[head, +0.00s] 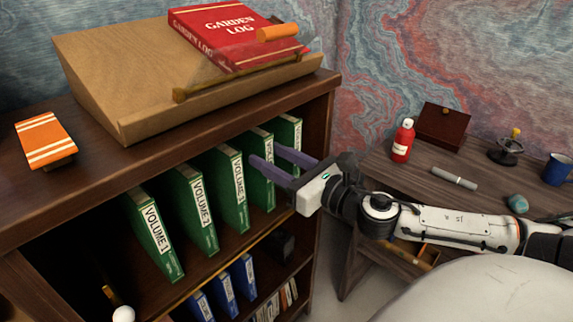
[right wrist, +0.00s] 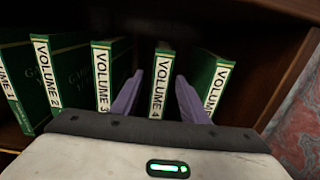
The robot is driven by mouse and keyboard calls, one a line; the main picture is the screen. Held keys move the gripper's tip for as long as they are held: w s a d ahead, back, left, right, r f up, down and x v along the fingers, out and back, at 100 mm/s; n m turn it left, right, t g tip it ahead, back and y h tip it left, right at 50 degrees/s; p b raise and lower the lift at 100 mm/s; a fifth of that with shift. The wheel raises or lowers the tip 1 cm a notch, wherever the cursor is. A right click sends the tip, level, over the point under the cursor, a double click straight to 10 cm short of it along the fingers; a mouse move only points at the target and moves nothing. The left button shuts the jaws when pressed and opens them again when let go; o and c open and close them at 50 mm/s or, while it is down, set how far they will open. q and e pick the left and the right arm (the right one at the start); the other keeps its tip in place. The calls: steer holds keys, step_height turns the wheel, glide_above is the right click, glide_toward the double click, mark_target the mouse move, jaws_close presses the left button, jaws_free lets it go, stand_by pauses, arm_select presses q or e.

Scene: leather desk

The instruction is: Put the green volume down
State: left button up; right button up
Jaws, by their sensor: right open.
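Several green volumes with white spine labels stand in a row on the upper shelf. Volume 1 (head: 153,235), Volume 2 (head: 198,210) and Volume 3 (head: 236,189) are left of my right gripper (head: 267,158). Volume 4 (right wrist: 161,83) stands upright between my right gripper's purple fingers (right wrist: 157,98) in the right wrist view. The fingers are open, with gaps on both sides of its spine. Another green volume (right wrist: 211,82) stands at the right end, leaning slightly. My left gripper is not in view.
The bookcase top holds a slanted wooden stand (head: 110,75) with a red Garden Log (head: 225,35), and an orange book (head: 46,139). Blue books (head: 227,292) are on the shelf below. A side desk (head: 400,178) holds a red bottle (head: 403,142) and a blue mug (head: 557,169).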

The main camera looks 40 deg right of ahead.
steer(key=shift+s+d, duration=0.15)
steer(key=shift+s, duration=1.65)
steer(key=s+a+f+m+g+h, duration=0.1)
steer(key=s+a+f+m+g, duration=0.15)
steer(key=f+m, duration=0.6)
steer(key=s+a+f+m+g, duration=0.15)
steer(key=s+f+m, duration=0.25)
steer(key=f+m, duration=0.4)
steer(key=s+a+f+m+g+h, duration=0.1)
steer(key=s+f+m+g, duration=0.15)
steer(key=f+m, duration=0.5)
steer(key=s+a+f+m+g+y, duration=0.1)
steer(key=s+a+f+m, duration=0.2)
steer(key=a+f+m, duration=0.2)
steer(key=s+a+f+m+g+y, duration=0.1)
steer(key=s+a+f+m+y, duration=0.1)
steer(key=a, duration=0.9)
step_height(320, 180, down, 3)
steer(key=s+m, duration=0.1)
steer(key=m, duration=0.2)
steer(key=shift+s+a+r+m+g, duration=0.15)
steer(key=shift+s+a+m+g, duration=0.1)
steer(key=shift+m+g, duration=0.1)
